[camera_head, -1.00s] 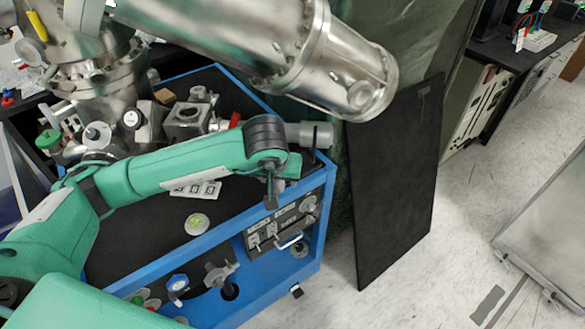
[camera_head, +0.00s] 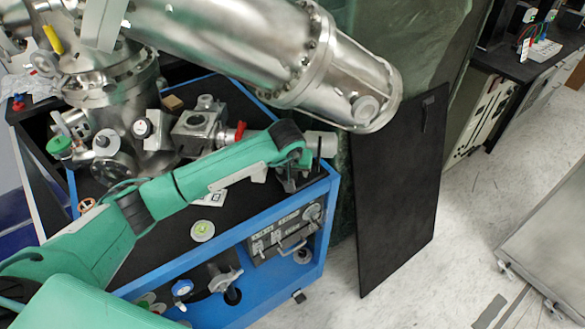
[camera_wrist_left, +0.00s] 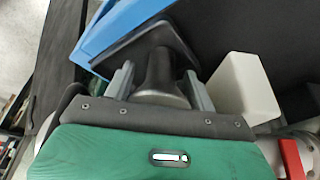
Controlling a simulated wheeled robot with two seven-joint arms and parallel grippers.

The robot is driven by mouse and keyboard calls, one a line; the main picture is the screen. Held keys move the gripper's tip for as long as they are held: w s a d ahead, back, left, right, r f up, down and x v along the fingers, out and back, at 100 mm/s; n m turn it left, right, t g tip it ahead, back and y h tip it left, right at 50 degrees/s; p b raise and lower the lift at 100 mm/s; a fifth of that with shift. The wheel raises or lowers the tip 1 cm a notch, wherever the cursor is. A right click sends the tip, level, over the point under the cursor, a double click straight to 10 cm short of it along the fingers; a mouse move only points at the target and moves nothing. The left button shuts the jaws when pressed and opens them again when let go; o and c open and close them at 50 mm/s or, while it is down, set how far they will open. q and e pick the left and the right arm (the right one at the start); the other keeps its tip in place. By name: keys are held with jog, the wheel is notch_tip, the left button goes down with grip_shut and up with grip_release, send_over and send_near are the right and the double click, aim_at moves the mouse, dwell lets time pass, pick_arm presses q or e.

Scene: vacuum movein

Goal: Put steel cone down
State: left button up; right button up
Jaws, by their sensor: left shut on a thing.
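My left gripper (camera_head: 290,182) reaches over the right end of the blue cart's black top. In the left wrist view its two grey fingers (camera_wrist_left: 158,88) are shut on the steel cone (camera_wrist_left: 160,72), which looks dark with a lighter, wider grey part near the palm. The far end of the cone points at a dark square surface beside the blue edge; whether it touches cannot be told. In the head view the cone is hard to make out at the gripper. My right gripper is in neither view.
The blue cart (camera_head: 328,215) carries steel vacuum parts. A large steel cylinder (camera_head: 250,50) hangs over its back. A pale block (camera_wrist_left: 243,88) is close beside the gripper in the wrist view. A black panel (camera_head: 395,200) stands right of the cart. Open floor lies farther right.

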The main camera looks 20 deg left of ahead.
pick_arm(q)
jog(key=shift+f, duration=0.15)
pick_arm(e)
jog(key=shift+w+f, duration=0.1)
pick_arm(q)
jog(key=o, duration=1)
jog(key=shift+o, duration=0.2)
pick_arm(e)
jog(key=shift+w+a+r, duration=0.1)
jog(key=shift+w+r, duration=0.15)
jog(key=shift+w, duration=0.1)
pick_arm(q)
jog(key=shift+r, duration=0.2)
jog(key=b+v, duration=0.1)
jog(key=v, duration=0.4)
jog(key=shift+s+d+f, duration=0.1)
jog(key=shift+s+f, duration=0.05)
jog(key=shift+s, duration=0.8)
jog(key=s+d+b, duration=0.1)
jog(key=s, duration=0.9)
jog(key=shift+b, duration=0.3)
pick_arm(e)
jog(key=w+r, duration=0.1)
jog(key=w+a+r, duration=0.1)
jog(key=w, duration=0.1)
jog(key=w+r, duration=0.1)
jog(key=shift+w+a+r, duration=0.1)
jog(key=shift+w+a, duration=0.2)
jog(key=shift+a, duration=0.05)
